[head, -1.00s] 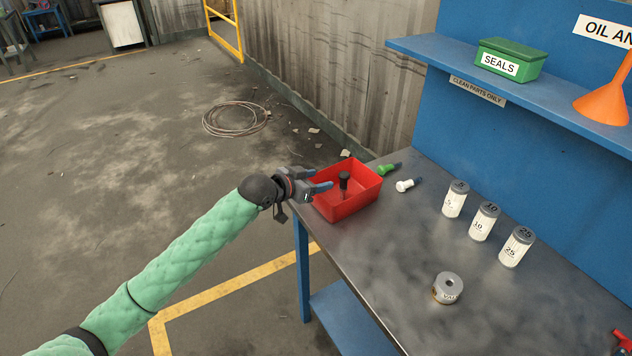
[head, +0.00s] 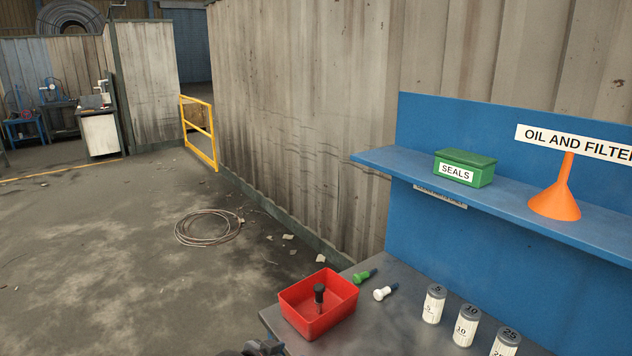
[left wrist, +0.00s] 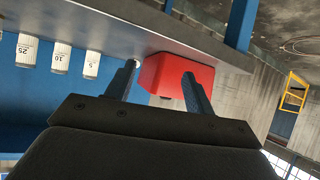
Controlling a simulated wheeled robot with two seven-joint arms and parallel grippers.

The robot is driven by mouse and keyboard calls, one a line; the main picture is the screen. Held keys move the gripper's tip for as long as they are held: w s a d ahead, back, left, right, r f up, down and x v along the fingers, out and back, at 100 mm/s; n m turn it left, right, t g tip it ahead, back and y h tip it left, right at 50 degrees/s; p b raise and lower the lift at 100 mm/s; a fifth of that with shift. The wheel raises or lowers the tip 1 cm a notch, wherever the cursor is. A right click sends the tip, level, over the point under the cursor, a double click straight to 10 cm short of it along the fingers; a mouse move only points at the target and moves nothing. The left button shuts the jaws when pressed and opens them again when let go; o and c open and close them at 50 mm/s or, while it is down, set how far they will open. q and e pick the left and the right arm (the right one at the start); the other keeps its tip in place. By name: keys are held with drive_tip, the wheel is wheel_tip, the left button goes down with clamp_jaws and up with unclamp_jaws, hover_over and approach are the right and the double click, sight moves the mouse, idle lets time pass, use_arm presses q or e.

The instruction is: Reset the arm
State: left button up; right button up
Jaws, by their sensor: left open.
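My left gripper (left wrist: 159,71) is open and empty in the left wrist view, with its two dark fingers apart and the red bin beyond them. In the head view only a dark bit of my left arm (head: 256,348) shows at the bottom edge, left of the bench corner. The red bin (head: 330,327) stands on the metal bench and holds an upright black-topped item (head: 319,294). It also shows in the left wrist view (left wrist: 165,75). My right gripper is in neither view.
A green-headed piece (head: 362,277) and a white-headed piece (head: 382,293) lie right of the bin. Canisters marked 5 (head: 433,305), 10 (head: 466,328) and 25 (head: 504,345) stand farther right. The shelf (head: 400,172) holds a SEALS box (head: 465,168) and an orange funnel (head: 556,198).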

use_arm(q)
drive_tip(key=s+a+f+n+g+y, duration=0.2)
drive_tip(key=s+a+f, duration=0.25)
drive_tip(key=s, duration=0.65)
drive_tip(key=s+a+f+n+g+y, duration=0.1)
drive_tip(key=s+a+f+g+y, duration=0.3)
drive_tip(key=s, duration=0.6)
drive_tip(key=s+a+f+n+y, duration=0.1)
drive_tip(key=s+a+f+n, duration=0.15)
drive_tip(key=s+a, duration=0.6)
drive_tip(key=d+f, duration=0.2)
drive_tip(key=f, duration=1.1)
drive_tip(key=d+f, duration=0.2)
drive_tip(key=f, duration=1.1)
drive_tip(key=s+f, duration=0.4)
drive_tip(key=f, duration=0.7)
drive_tip(key=s+f+g, duration=0.1)
drive_tip(key=s+f, duration=0.4)
drive_tip(key=f, duration=0.7)
drive_tip(key=shift+d, duration=0.3)
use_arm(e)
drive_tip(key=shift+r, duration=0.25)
use_arm(q)
drive_tip(key=shift+m, duration=0.25)
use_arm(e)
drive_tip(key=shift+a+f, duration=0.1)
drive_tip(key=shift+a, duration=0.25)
